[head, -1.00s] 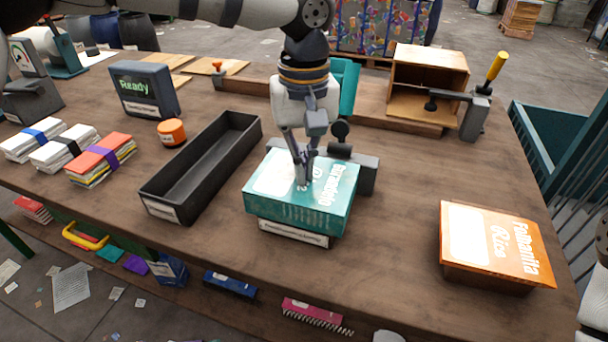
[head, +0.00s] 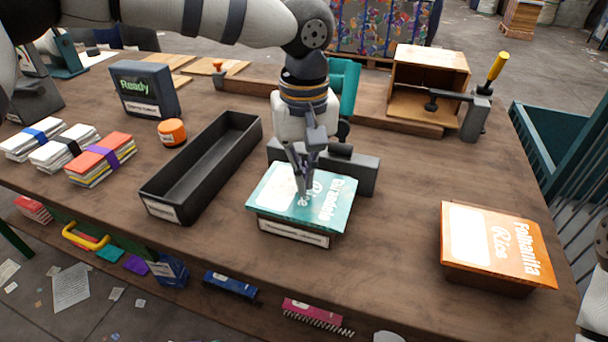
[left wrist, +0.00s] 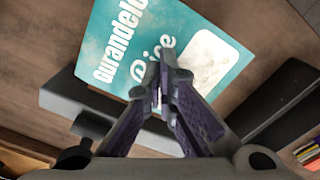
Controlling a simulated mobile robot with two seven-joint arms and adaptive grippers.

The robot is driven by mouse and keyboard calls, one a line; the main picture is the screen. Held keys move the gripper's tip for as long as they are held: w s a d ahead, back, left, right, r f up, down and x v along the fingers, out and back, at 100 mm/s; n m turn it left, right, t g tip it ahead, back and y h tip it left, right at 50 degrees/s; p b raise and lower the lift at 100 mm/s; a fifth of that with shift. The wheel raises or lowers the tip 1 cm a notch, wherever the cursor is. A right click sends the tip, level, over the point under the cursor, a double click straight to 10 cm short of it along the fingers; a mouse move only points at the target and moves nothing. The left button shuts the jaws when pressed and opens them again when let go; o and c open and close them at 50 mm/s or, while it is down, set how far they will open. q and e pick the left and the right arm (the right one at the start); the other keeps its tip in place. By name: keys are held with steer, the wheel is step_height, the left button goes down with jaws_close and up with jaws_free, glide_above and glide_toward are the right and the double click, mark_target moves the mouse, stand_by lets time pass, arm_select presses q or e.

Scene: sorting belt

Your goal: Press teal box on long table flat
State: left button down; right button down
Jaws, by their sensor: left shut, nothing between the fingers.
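The teal box (head: 325,212) lies on a low labelled base (head: 292,233) in the middle of the long table (head: 400,240). It looks low and thin, with its printed face up. My left gripper (head: 305,192) points down over the box, shut and empty, with its fingertips at or very near the top face; exact contact is hard to tell. In the left wrist view the teal box (left wrist: 200,30) lies beyond the shut fingertips (left wrist: 160,75).
A dark grey block (head: 368,175) stands just behind the box. A long black tray (head: 200,170) is to its left. An orange box (head: 495,245) lies at the right. An open wooden crate (head: 430,80) and a yellow-handled clamp (head: 478,105) stand at the back right.

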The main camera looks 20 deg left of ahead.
arm_select(q)
steer(key=shift+f, duration=0.3)
